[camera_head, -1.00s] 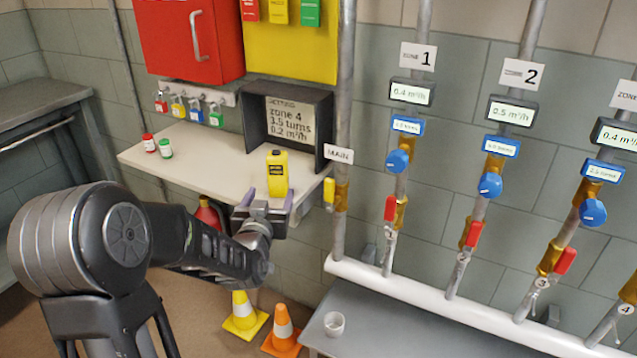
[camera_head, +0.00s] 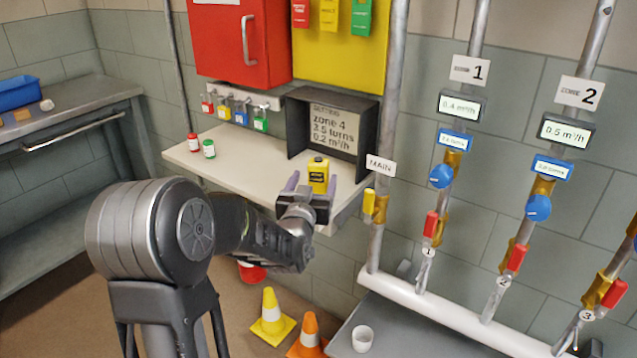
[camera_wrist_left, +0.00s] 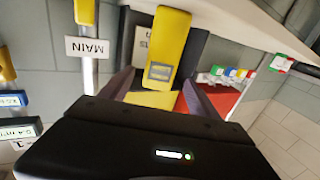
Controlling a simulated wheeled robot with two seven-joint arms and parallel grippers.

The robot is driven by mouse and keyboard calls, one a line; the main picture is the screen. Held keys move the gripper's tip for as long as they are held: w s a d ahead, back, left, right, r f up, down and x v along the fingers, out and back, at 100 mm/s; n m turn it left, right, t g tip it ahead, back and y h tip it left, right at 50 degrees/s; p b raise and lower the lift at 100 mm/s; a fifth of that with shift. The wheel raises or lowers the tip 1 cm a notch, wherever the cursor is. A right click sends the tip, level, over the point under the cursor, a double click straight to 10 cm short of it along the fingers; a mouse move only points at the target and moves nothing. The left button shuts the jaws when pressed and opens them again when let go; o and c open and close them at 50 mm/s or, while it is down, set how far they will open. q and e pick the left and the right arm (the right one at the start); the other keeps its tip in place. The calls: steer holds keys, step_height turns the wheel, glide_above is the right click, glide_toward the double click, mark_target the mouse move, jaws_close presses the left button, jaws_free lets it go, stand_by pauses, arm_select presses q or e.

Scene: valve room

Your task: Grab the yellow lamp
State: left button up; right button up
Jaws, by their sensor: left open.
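The yellow lamp (camera_head: 318,176) stands upright on the pale shelf (camera_head: 236,178), near its front right edge. It also shows in the left wrist view (camera_wrist_left: 166,50), where it lies ahead of the jaws. My left gripper (camera_head: 306,192) is open at the shelf's front edge, with its fingers near the lamp. In the left wrist view the gripper's fingers (camera_wrist_left: 158,100) are spread apart, with the lamp's lower end close to the gap. I cannot tell whether the fingers touch it. My right gripper is not in view.
A dark framed sign (camera_head: 332,126) stands behind the lamp. Red and green small bottles (camera_head: 208,149) are on the shelf's left. The MAIN pipe (camera_head: 389,130) with its yellow handle (camera_head: 368,202) rises close to the right. Cones (camera_head: 271,316) stand on the floor below.

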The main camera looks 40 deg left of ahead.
mark_target(317, 174)
arm_select(q)
steer(key=shift+x, duration=2.6)
steer(key=shift+r, duration=0.1)
jaws_close()
